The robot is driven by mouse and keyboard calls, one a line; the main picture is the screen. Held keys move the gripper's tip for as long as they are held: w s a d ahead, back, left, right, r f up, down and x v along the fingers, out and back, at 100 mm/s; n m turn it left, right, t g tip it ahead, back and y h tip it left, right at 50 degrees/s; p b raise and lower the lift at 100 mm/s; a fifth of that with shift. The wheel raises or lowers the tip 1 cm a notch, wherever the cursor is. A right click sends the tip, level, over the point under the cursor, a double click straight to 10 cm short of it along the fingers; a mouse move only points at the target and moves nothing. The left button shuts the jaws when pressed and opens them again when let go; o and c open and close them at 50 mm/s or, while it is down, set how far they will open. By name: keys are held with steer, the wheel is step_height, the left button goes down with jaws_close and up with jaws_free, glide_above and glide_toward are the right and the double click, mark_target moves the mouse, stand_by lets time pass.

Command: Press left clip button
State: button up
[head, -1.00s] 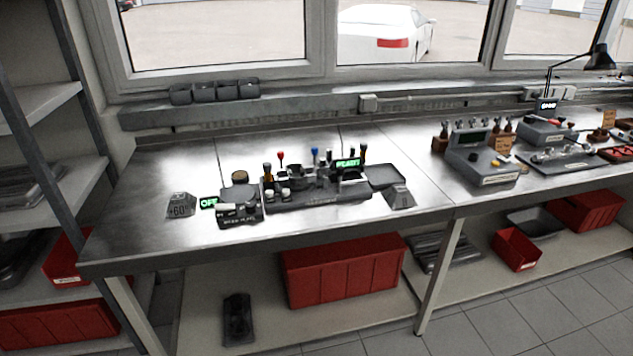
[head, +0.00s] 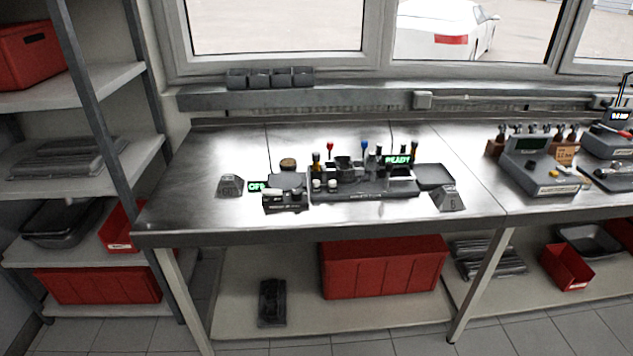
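A black fixture (head: 365,190) stands on the steel workbench, with a green READY display (head: 398,160) on its right side. A red-topped post (head: 330,148) and a blue-topped post (head: 365,147) rise at its back. Two small whitish knobs or buttons (head: 324,184) sit at its front left; I cannot tell if either is the left clip button. A small black box (head: 285,200) with light parts on top stands to the left, beside a green OFF display (head: 256,186). My gripper is not in view.
A grey angled block (head: 230,185) is at the left and another (head: 449,198) at the right. A dark tray (head: 434,176) lies behind the right block. The workbench (head: 190,200) is clear at its left end. A shelf rack (head: 95,80) stands further left.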

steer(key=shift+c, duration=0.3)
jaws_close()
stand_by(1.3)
